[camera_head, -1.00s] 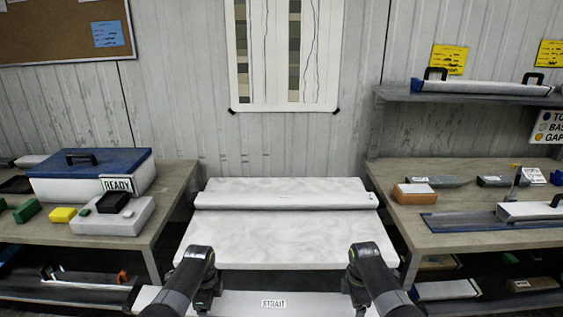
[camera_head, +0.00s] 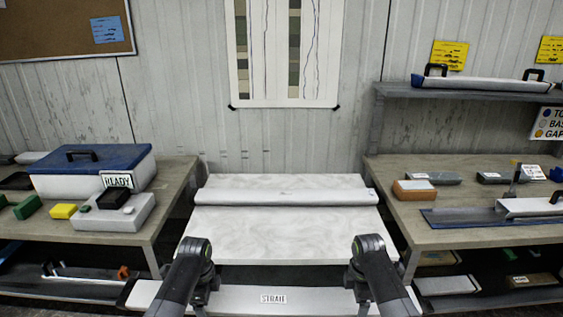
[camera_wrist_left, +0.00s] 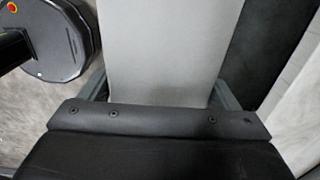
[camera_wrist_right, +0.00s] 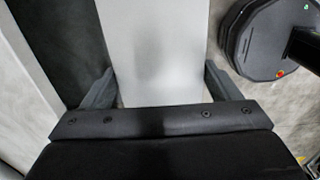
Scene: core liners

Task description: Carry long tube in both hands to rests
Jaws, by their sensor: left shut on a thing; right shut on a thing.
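A long white tube (camera_head: 318,299) with a "STRAIT" label lies level across the bottom of the head view. Both my grippers hold it, one on each side of the label. My left gripper (camera_wrist_left: 160,95) is shut on the tube, which shows pale between its fingers (camera_wrist_left: 165,45). My right gripper (camera_wrist_right: 160,95) is shut on the same tube (camera_wrist_right: 155,45). In the head view my arms hide parts of the tube, and its right end is not clear. I cannot make out the rests.
A bench with a white cover (camera_head: 290,235) and a white roll (camera_head: 280,190) at its back stands ahead. A left bench (camera_head: 165,185) holds a blue-lidded box (camera_head: 95,170). A right bench (camera_head: 460,235) holds blocks and trays, with a shelf (camera_head: 400,92) above.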

